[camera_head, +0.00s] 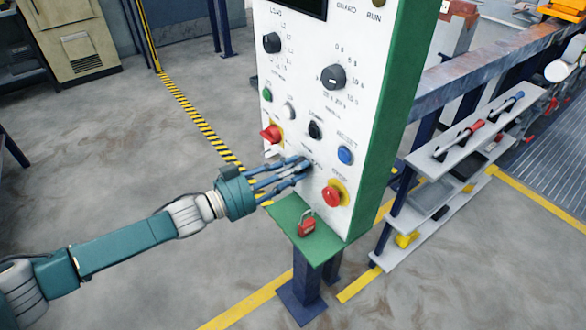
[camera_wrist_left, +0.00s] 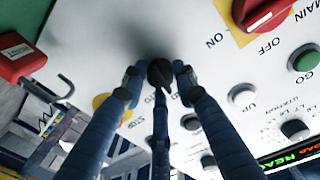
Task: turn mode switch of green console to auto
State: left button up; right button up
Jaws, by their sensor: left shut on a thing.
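The green console (camera_head: 387,120) stands upright in the head view, with a white front panel (camera_head: 300,70) full of knobs and buttons. My left gripper (camera_head: 304,166) is at the lower middle of this panel. In the wrist view its three fingers (camera_wrist_left: 162,85) are closed around a small black knob (camera_wrist_left: 160,73), which looks like the mode switch. The knob's ridge points down and slightly right in that view. The label beside it is mostly hidden, so I cannot read its position. In the head view the fingers hide the knob. My right gripper is not in view.
Close to my fingers are the red stop button (camera_head: 332,196), a blue button (camera_head: 345,155), a black knob (camera_head: 314,130) and the red main switch (camera_head: 270,133). A red padlock (camera_head: 306,226) is on the green ledge (camera_head: 285,212) below. A shelf rack (camera_head: 440,200) stands right.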

pick_arm(q)
jog(key=shift+m, duration=0.4)
jog(key=m, duration=0.9)
jog(key=shift+w+a+r+m+y+p, duration=0.1)
jog(key=shift+r+m+y+p, duration=0.05)
jog(key=shift+m+y+p, duration=0.2)
jog(key=shift+o, duration=0.3)
jog(key=shift+r+m, duration=0.1)
jog(key=shift+m, duration=0.45)
jog(key=shift+o, duration=0.2)
jog(key=shift+w+r, duration=0.1)
jog(key=o, duration=1)
jog(key=shift+f, duration=0.2)
